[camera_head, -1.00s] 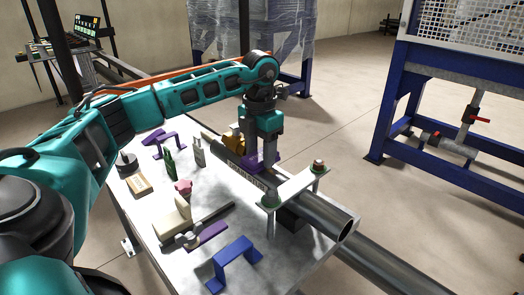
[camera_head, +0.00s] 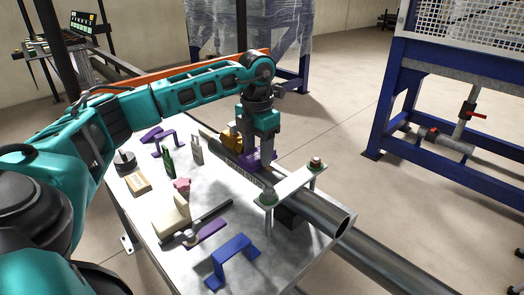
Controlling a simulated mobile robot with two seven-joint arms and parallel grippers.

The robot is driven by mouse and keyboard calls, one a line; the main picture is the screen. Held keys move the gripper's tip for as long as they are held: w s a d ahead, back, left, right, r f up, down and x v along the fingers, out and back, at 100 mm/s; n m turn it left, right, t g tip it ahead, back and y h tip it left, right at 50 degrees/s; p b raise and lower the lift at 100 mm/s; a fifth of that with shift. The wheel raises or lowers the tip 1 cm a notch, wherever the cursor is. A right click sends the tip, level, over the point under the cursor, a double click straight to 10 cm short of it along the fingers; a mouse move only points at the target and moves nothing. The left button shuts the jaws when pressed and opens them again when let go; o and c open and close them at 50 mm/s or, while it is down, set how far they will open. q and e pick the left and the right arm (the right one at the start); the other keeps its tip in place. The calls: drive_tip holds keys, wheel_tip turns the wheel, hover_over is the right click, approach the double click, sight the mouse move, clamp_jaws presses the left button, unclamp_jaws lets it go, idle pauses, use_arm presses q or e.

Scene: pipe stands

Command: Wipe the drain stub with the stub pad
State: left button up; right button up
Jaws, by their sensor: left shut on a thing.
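My left gripper (camera_head: 260,145) points down over the long metal pipe on the table. It is shut on a purple piece (camera_head: 262,159), which I take to be the stub pad. The piece is at the top of the pipe; whether it touches the metal cannot be told. The pipe, which looks like the drain stub (camera_head: 318,212), runs from the back left to an open end at the front right. A clamp plate (camera_head: 292,186) with two bolts crosses over it. My right gripper is not in view.
The table holds a blue bridge-shaped bracket (camera_head: 233,257), a flat purple piece (camera_head: 207,234), a cream block (camera_head: 173,220), a pink knob (camera_head: 182,185), a green bottle (camera_head: 168,163) and a wooden block (camera_head: 138,183). A yellow-brown object (camera_head: 230,138) stands behind the pipe.

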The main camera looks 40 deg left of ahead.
use_arm(q)
drive_tip(key=shift+s+d+f+p, duration=0.1)
drive_tip(key=shift+d+p, duration=0.2)
drive_tip(key=shift+d, duration=1.2)
drive_tip(key=shift+a, duration=1.55)
drive_tip(key=shift+d, duration=1.5)
drive_tip(key=shift+r, duration=1.05)
